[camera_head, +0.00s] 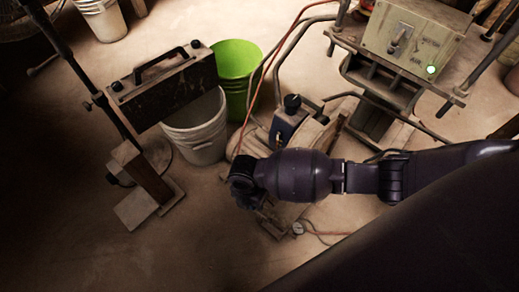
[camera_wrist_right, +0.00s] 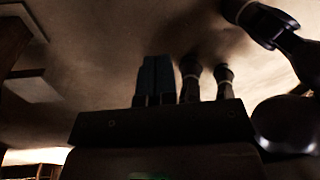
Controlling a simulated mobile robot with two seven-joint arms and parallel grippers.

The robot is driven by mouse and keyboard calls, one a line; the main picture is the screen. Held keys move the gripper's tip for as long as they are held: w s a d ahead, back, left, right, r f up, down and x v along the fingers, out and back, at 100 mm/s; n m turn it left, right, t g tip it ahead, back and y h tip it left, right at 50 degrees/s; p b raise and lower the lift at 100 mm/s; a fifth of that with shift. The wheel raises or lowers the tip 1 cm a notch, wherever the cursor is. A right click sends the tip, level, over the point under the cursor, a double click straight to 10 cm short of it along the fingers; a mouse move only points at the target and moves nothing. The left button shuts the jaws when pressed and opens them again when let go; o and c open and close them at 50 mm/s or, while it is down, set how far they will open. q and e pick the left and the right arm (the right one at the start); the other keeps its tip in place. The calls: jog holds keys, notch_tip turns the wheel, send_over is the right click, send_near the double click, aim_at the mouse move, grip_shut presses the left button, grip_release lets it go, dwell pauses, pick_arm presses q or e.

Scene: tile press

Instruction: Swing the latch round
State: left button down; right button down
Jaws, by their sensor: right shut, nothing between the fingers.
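My right arm reaches in from the right in the head view and ends at my right gripper, whose fingers are hidden there under the dark wrist. In the right wrist view the right gripper (camera_wrist_right: 158,72) shows its fingers together, with nothing between them. Two dark rounded pieces with pale bands (camera_wrist_right: 207,82) stand beside the fingers there; I cannot tell what they are. I cannot make out the latch in either view. The press frame (camera_head: 378,88), with a grey control box (camera_head: 412,42) on it, stands behind the arm. My left gripper is out of view.
A blue block with a black knob (camera_head: 288,122) is just behind my wrist. A green bucket (camera_head: 236,62) and a white bucket (camera_head: 197,135) stand behind left. A dark case (camera_head: 165,88) is on the left. Floor at front left is clear.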

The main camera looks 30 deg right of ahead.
pick_arm(q)
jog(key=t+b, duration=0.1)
jog(key=b, duration=0.1)
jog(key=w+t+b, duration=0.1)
jog(key=b, duration=0.2)
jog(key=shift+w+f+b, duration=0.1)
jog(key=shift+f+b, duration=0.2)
jog(key=shift+b, duration=0.05)
pick_arm(e)
notch_tip(320, 180, down, 13)
jog(key=s+d, duration=0.2)
jog(key=shift+d+r, duration=0.2)
jog(key=shift+d, duration=0.15)
jog(key=shift+s+d+f+t, duration=0.1)
jog(key=shift+d+f+t, duration=0.1)
jog(key=shift+t, duration=0.6)
pick_arm(q)
jog(key=shift+p, duration=0.4)
pick_arm(e)
jog(key=shift+s+a+t+y, duration=0.1)
jog(key=shift+s+t+y, duration=0.05)
jog(key=shift+t+y, duration=0.45)
jog(key=shift+f, duration=0.1)
